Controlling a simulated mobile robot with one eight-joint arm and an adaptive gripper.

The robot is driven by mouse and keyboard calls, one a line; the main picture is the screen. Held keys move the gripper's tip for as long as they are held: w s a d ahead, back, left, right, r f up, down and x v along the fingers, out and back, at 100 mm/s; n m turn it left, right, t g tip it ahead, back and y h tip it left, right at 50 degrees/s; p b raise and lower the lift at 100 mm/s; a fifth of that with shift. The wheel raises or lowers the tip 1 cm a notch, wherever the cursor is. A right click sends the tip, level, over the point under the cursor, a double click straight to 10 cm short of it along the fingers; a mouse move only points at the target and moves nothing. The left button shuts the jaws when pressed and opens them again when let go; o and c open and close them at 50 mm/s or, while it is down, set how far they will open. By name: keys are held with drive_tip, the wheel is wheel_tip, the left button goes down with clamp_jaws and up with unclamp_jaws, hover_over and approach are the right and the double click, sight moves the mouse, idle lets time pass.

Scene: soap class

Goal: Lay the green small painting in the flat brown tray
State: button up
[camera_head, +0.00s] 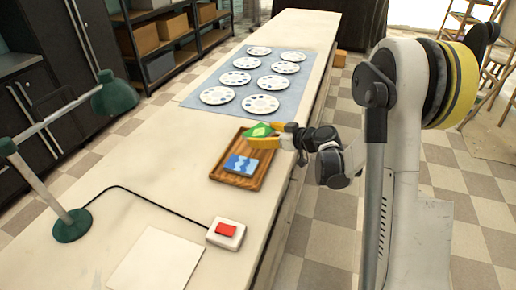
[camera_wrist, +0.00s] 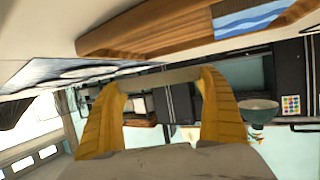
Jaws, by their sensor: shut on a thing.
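The green small painting (camera_head: 258,131) is held at its right side by the yellow fingers of my gripper (camera_head: 280,137) in the head view. It appears over the far end of the flat brown tray (camera_head: 218,172); any gap beneath it is hard to judge. In the wrist view my gripper (camera_wrist: 163,80) has its two fingers on a thin edge-on strip, apparently the painting (camera_wrist: 160,77). The tray (camera_wrist: 150,36) shows along the top of that view. A blue painting (camera_head: 241,166) lies in the tray's near half; it also shows in the wrist view (camera_wrist: 245,20).
A blue-grey mat (camera_head: 205,89) with several round palettes lies beyond the tray. A box with a red button (camera_head: 226,231), a white sheet (camera_head: 155,262) and a green lamp (camera_head: 72,225) are on the near part of the counter.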

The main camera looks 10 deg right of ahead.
drive_tip(key=shift+w+a+f, duration=0.75)
drive_tip(key=shift+w+f, duration=0.1)
drive_tip(key=shift+w, duration=0.05)
drive_tip(key=shift+f+b, duration=1.05)
drive_tip(key=shift+f, duration=0.75)
drive_tip(key=shift+f, duration=0.1)
